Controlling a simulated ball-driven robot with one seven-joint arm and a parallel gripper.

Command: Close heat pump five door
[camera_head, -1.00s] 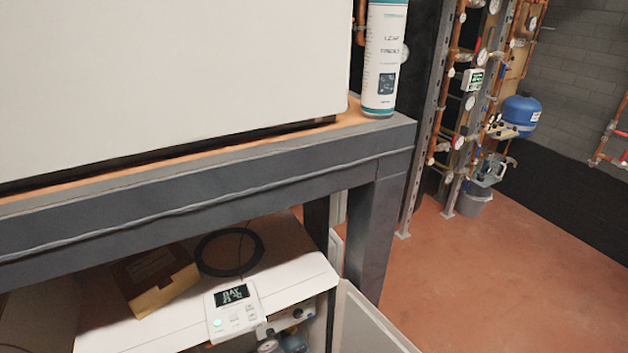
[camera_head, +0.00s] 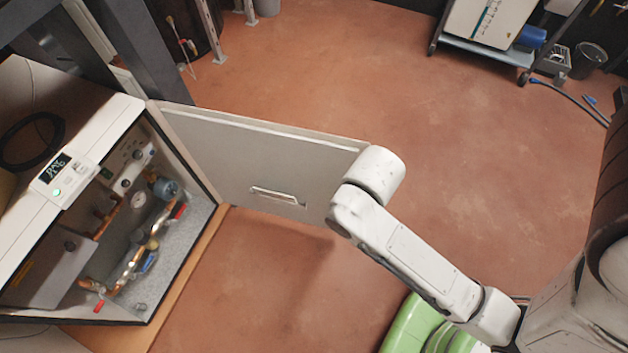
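The heat pump (camera_head: 130,118) stands at the left with its front open, and pipes and valves show inside. Its light grey door (camera_head: 235,150) is swung wide open to the right, hinged at the cabinet's far front edge. A slotted handle (camera_head: 277,196) sits low on the door's visible face. My white arm reaches in from the lower right and its end overlaps the door's free edge. My gripper is hidden; I cannot tell whether the arm touches the door.
A white controller (camera_head: 65,180) lies on top of the cabinet. A dark post of the frame (camera_head: 165,45) stands behind the door. A wheeled cart (camera_head: 490,50) is at the far right. The reddish floor (camera_head: 440,130) between is mostly clear.

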